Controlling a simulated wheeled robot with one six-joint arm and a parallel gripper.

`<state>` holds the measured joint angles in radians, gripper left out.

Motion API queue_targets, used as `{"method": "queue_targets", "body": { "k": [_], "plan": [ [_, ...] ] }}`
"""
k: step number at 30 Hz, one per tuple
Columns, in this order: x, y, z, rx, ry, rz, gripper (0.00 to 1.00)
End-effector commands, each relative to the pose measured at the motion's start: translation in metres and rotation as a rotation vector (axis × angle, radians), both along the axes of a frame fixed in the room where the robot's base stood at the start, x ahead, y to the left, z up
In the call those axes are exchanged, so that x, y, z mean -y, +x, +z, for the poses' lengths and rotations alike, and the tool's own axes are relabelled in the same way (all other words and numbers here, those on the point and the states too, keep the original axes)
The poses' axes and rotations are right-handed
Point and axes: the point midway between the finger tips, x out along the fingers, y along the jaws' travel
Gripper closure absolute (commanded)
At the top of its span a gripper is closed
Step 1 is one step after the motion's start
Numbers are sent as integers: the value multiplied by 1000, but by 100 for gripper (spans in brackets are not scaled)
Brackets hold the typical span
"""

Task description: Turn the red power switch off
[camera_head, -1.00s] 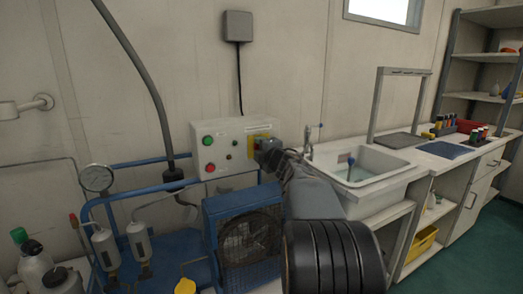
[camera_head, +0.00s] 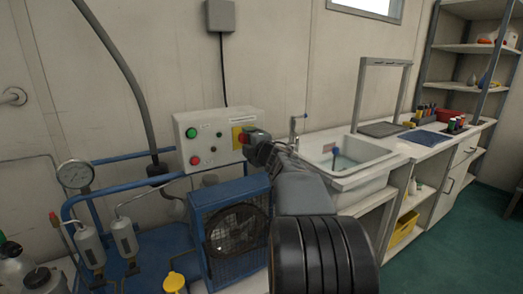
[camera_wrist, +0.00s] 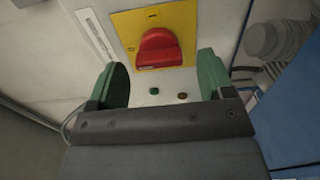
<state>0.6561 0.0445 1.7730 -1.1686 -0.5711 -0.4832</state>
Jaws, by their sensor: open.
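The red power switch (camera_wrist: 158,48) is a rotary knob on a yellow plate (camera_wrist: 185,17) on the white control box (camera_head: 212,120). In the wrist view it lies between and just beyond the tips of my gripper (camera_wrist: 163,75). The green fingers stand apart, one on each side of the knob, and nothing is held. Whether either finger touches the knob I cannot tell. In the head view my gripper (camera_head: 250,140) is at the box's right side and hides part of the yellow plate (camera_head: 237,136); only a sliver of red shows there.
The box also carries a green button (camera_head: 192,133) and a red button (camera_head: 195,160). Below it stands a blue caged fan (camera_head: 237,230). A pressure gauge (camera_head: 75,174) and blue pipes are on the left. A sink (camera_head: 345,155) and counter are on the right.

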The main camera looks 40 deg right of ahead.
Motion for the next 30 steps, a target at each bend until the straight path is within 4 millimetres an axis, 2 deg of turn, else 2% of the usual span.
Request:
{"method": "queue_targets", "body": {
  "k": [3, 9, 15, 21, 30],
  "plan": [
    [-3, -27, 2, 2, -1, -3, 26],
    [-9, -67, 2, 2, -1, -4, 26],
    [-13, -96, 2, 2, -2, -3, 26],
    [-15, -111, 1, 0, -1, -1, 26],
    [-16, -114, 0, 0, -1, 0, 26]
  ]
}}
